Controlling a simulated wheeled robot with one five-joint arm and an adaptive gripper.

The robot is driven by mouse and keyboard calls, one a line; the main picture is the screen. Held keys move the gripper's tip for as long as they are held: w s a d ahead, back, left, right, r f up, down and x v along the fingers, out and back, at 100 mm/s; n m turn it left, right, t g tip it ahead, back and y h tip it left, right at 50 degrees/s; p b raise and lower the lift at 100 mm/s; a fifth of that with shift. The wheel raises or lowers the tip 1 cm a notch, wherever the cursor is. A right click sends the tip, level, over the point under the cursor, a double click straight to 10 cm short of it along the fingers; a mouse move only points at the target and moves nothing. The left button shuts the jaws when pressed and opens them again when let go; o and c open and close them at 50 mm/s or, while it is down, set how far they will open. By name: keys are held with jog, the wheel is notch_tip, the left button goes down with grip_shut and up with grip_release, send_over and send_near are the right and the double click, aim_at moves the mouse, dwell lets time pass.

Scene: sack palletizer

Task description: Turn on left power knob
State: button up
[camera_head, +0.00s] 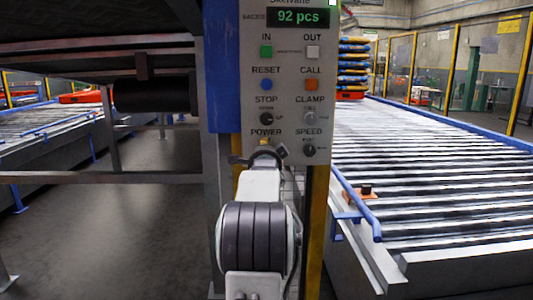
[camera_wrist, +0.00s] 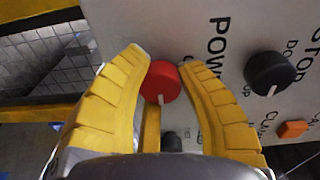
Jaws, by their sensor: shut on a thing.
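The red power knob (camera_wrist: 162,82) shows in the wrist view, on the grey panel beside the "POWER" lettering. Its white pointer mark points down in that picture. My gripper's yellow fingers (camera_wrist: 165,85) stand on both sides of the knob and are shut on it. In the head view my gripper (camera_head: 262,155) is at the "POWER" label on the lower left of the control panel (camera_head: 290,85), and it hides the knob there.
A black stop knob (camera_wrist: 268,72) is right of my fingers in the wrist view. The black speed knob (camera_head: 309,151) is just right of my gripper. Above are the reset button (camera_head: 266,85) and call button (camera_head: 311,85). A roller conveyor (camera_head: 430,170) runs at right.

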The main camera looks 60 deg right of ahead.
jog(key=shift+r, duration=0.1)
jog(key=o, duration=1.2)
jog(key=v, duration=1.2)
jog(key=shift+s, duration=0.1)
